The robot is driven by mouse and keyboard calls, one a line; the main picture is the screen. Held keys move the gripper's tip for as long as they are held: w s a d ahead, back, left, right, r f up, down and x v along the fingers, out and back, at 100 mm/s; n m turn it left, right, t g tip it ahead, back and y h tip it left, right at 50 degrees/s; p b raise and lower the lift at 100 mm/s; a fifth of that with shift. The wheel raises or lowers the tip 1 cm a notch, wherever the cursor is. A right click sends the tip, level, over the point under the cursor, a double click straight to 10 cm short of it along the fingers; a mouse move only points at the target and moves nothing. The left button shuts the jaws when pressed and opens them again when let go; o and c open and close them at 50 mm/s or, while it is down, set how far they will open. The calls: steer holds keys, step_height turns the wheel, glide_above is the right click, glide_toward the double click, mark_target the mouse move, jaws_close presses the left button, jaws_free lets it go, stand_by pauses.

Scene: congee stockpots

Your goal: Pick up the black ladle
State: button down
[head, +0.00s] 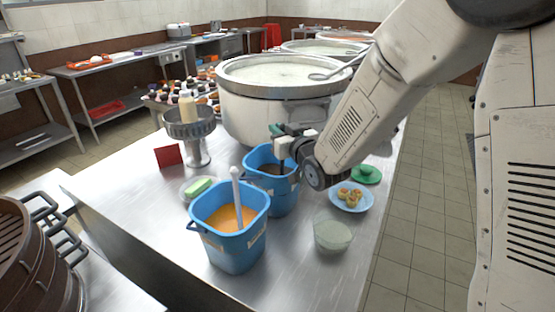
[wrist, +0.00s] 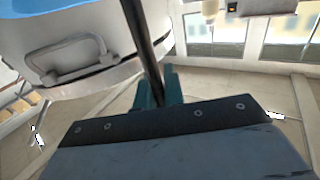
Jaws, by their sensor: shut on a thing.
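The black ladle (wrist: 143,45) shows in the wrist view as a dark handle running up from between the jaws. My gripper (wrist: 158,88) is shut on that handle. In the head view my gripper (head: 281,140) is over the rear blue bucket (head: 285,199), which holds a dark content.
A front blue bucket (head: 236,247) holds orange liquid and a pale ladle (head: 236,190). A large stockpot (head: 265,115) stands behind. A plate of small pastries (head: 351,203), a glass bowl (head: 333,236), a red card (head: 168,155) and a metal stand (head: 196,140) are nearby.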

step_height(320, 180, up, 21)
stand_by(0.6)
